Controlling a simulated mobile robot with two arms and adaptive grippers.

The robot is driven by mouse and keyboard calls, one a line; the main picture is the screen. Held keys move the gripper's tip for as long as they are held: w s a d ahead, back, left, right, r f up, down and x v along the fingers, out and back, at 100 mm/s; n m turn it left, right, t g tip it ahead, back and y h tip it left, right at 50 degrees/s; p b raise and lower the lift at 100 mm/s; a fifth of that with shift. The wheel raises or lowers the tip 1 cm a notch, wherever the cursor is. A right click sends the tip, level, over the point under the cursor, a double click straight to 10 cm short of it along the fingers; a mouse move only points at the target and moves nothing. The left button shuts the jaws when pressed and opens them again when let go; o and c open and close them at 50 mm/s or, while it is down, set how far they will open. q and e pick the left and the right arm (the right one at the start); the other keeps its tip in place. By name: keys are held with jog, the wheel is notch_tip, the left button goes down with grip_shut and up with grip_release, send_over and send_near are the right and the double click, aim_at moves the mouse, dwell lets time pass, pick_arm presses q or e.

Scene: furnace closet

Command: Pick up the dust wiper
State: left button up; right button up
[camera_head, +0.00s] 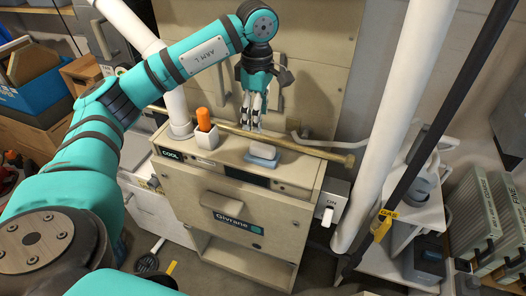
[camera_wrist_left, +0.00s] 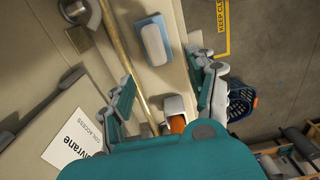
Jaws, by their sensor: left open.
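The dust wiper appears to be the small block with a pale grey top and blue base (camera_head: 262,153) lying on the furnace's top ledge. It also shows in the left wrist view (camera_wrist_left: 155,42), beyond the fingertips. My left gripper (camera_head: 252,112) points down above the ledge, slightly behind and left of the wiper. In the left wrist view its fingers are spread apart (camera_wrist_left: 163,78), with nothing held between them. The gripper and the wiper are apart. My right gripper is not in view.
A brass pipe (camera_head: 290,145) runs along the ledge behind the wiper. A white cup (camera_head: 206,138) with an orange-handled item (camera_head: 203,118) stands to the left. A large white pipe (camera_head: 391,120) rises at the right. The beige furnace front (camera_head: 225,190) is below.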

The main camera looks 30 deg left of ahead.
aim_at(263, 145)
pick_arm(q)
notch_tip(263, 145, down, 6)
jog(key=shift+f+p, duration=0.15)
jog(key=shift+p, duration=0.5)
jog(key=f, duration=0.1)
jog(key=f+p, duration=0.1)
jog(key=f, duration=0.1)
jog(key=w+f+p, duration=0.1)
jog(key=f, duration=0.1)
jog(key=shift+d, duration=0.3)
jog(key=shift+f, duration=0.2)
grip_shut()
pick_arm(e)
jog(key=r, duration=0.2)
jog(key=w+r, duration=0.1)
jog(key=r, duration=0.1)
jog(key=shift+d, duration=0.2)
pick_arm(q)
jog(key=shift+r, duration=0.2)
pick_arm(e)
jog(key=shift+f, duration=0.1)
